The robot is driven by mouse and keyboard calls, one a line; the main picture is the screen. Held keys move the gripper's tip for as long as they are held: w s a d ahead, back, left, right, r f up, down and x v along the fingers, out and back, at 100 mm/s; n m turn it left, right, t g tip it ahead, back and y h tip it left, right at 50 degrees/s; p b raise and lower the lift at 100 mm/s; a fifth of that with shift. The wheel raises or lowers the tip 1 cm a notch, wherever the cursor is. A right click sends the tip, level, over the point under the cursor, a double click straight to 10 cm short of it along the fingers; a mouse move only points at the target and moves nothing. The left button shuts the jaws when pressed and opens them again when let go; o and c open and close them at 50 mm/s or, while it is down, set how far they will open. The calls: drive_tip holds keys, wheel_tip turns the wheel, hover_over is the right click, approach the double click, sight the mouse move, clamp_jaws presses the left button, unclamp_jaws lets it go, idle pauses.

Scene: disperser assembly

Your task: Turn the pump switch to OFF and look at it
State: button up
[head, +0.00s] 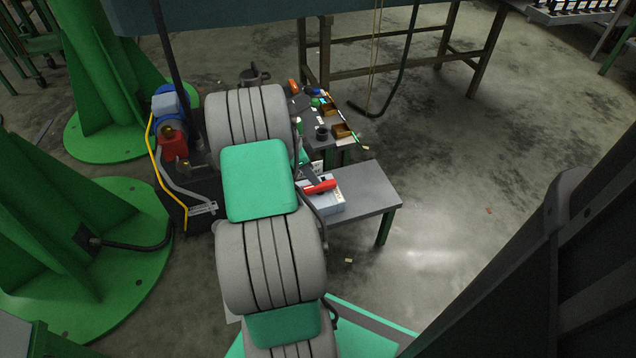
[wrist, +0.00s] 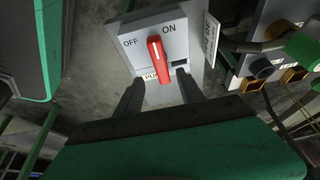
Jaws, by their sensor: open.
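The pump switch is a light grey box (wrist: 180,42) with a red lever (wrist: 157,60), seen close up in the wrist view. OFF is printed at the upper left and ON at the upper right. The lever stands nearly upright in the picture, its upper end between the two words. A label starting "PU" is partly hidden behind it. My gripper (wrist: 160,78) is open, with one dark finger on each side of the lever's lower part. I cannot tell whether either finger touches it. In the head view the red lever (head: 320,187) shows on the box beside my arm, which hides most of the gripper.
The switch box stands on a small grey table (head: 370,188). Behind it, another table (head: 318,143) holds bins and small parts. A blue and red pump-like unit (head: 170,125) with a yellow hose is left of my arm. Open concrete floor (head: 440,190) lies to the right.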

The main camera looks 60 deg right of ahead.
sight(320, 188)
drive_tip(key=b+x, duration=0.2)
drive_tip(key=x, duration=0.5)
drive_tip(key=shift+w+f+b, duration=0.1)
drive_tip(key=shift+f+b, duration=0.1)
drive_tip(key=shift+b, duration=0.2)
clamp_jaws()
